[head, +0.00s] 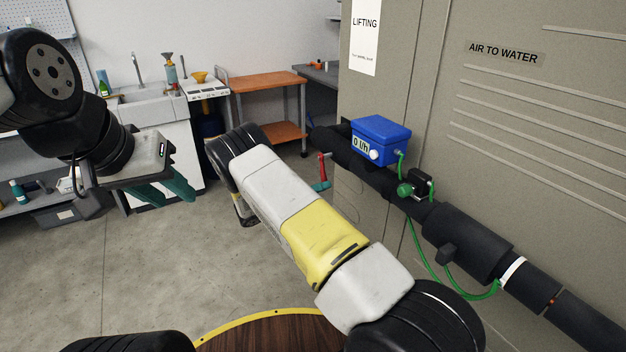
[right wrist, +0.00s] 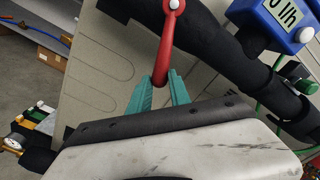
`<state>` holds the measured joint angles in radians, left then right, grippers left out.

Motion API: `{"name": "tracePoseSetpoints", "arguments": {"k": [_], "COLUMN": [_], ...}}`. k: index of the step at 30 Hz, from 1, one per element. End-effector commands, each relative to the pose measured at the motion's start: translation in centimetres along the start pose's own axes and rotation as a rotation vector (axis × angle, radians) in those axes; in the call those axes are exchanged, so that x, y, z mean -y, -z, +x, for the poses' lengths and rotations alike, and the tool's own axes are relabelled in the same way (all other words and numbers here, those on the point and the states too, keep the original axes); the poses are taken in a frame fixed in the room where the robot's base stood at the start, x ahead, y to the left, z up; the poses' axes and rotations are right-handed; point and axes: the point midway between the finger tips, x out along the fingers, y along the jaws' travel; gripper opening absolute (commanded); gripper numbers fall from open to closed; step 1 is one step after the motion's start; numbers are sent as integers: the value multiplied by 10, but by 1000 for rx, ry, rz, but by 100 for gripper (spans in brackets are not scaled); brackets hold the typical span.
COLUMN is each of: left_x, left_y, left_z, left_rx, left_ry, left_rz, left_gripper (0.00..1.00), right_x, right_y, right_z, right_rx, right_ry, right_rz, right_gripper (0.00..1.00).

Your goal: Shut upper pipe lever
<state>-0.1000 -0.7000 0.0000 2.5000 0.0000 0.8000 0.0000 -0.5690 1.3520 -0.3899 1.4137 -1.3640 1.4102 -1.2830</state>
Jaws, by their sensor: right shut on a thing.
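The upper pipe lever is a red handle (head: 324,168) on the black insulated pipe (head: 362,172). In the right wrist view the red lever (right wrist: 166,50) hangs down from its pivot on the pipe, slightly tilted. My right gripper (right wrist: 161,84) has its teal fingers on either side of the lever's lower end and is shut on it. In the head view my right arm hides most of this gripper; a bit of teal finger (head: 320,186) shows below the lever. My left gripper (head: 168,198) is empty, its teal fingers apart, high over the floor at the left.
A blue flow meter box (head: 380,140) reading 0 l/h sits on the pipe, with a green-capped valve (head: 405,190) and green hoses nearby. The beige cabinet (head: 490,110) stands close behind the pipe. A sink, an orange cart (head: 270,82) and shelves stand further back. Floor between is clear.

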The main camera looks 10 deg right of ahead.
Motion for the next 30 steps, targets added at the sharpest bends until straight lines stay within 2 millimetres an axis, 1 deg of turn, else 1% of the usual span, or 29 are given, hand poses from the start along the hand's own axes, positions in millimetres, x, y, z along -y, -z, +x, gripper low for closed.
{"name": "tracePoseSetpoints", "arguments": {"k": [11,22,30], "left_x": [0,0,0], "left_y": [0,0,0], "left_z": [0,0,0], "left_rx": [0,0,0], "left_ry": [0,0,0], "left_rz": [0,0,0], "left_gripper": [36,36,36], "right_x": [-2,-20,-24], "right_y": [-1,-16,-20], "right_z": [1,1,1], "right_rx": [1,5,7], "right_ry": [0,2,3], "right_rz": [-1,2,2], "right_gripper": [1,4,4]}}
